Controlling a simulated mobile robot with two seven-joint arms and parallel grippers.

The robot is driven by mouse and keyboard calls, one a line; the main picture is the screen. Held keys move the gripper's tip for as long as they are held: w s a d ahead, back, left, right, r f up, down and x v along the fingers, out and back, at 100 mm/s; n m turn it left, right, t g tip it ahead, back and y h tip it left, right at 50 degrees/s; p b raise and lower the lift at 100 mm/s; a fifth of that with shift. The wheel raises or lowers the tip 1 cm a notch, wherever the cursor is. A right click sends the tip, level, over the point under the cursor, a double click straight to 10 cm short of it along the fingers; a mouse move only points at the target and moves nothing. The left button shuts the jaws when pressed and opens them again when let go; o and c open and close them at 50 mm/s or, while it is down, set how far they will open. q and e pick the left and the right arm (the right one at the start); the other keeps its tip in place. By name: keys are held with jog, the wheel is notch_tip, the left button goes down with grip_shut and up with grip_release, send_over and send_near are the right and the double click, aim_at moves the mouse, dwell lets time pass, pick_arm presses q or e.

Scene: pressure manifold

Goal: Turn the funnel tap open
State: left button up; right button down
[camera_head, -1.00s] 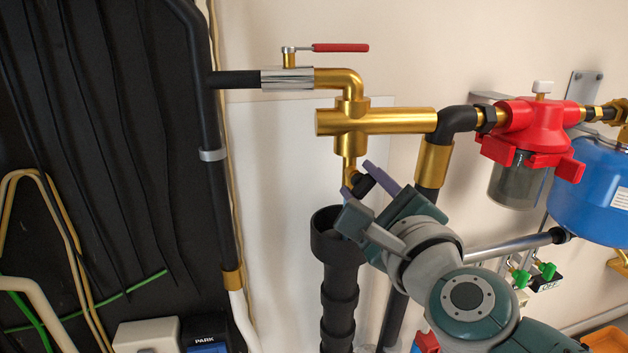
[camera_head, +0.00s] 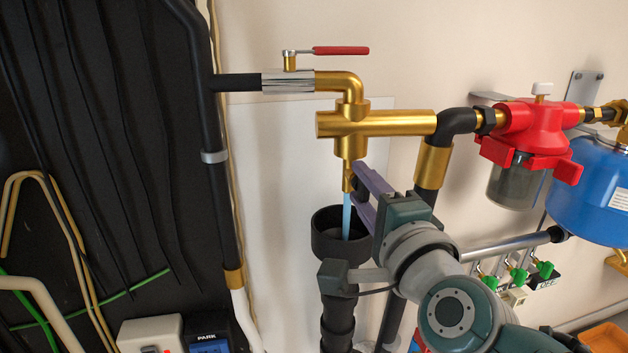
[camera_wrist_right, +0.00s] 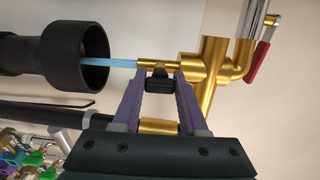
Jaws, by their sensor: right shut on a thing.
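The funnel tap (camera_head: 348,181) is a small brass outlet under the thick brass fitting, with a black handle (camera_head: 363,192) at its side. A pale blue stream (camera_head: 347,217) runs from it into the black funnel (camera_head: 341,251) below. My right gripper (camera_head: 359,184) is shut on the black handle, its purple fingers seen nearly edge-on. In the right wrist view the handle (camera_wrist_right: 159,80) sits between the two fingertips (camera_wrist_right: 161,77), beside the brass outlet (camera_wrist_right: 155,63). The stream (camera_wrist_right: 123,63) and funnel (camera_wrist_right: 82,58) show to the left. My left gripper is not in view.
A red-levered valve (camera_head: 340,50) stands above on the upper pipe. A red filter (camera_head: 533,132) and blue tank (camera_head: 597,190) are at the right. Black pipes (camera_head: 215,160) run close on the left. A grey bar (camera_head: 515,245) lies behind my right arm.

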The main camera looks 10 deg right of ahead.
dwell(0.5)
jog(key=shift+c, duration=2.2)
grip_release()
jog(key=s+p, duration=0.1)
jog(key=s, duration=0.9)
jog(key=shift+d+p, duration=0.2)
jog(key=shift+p, duration=0.1)
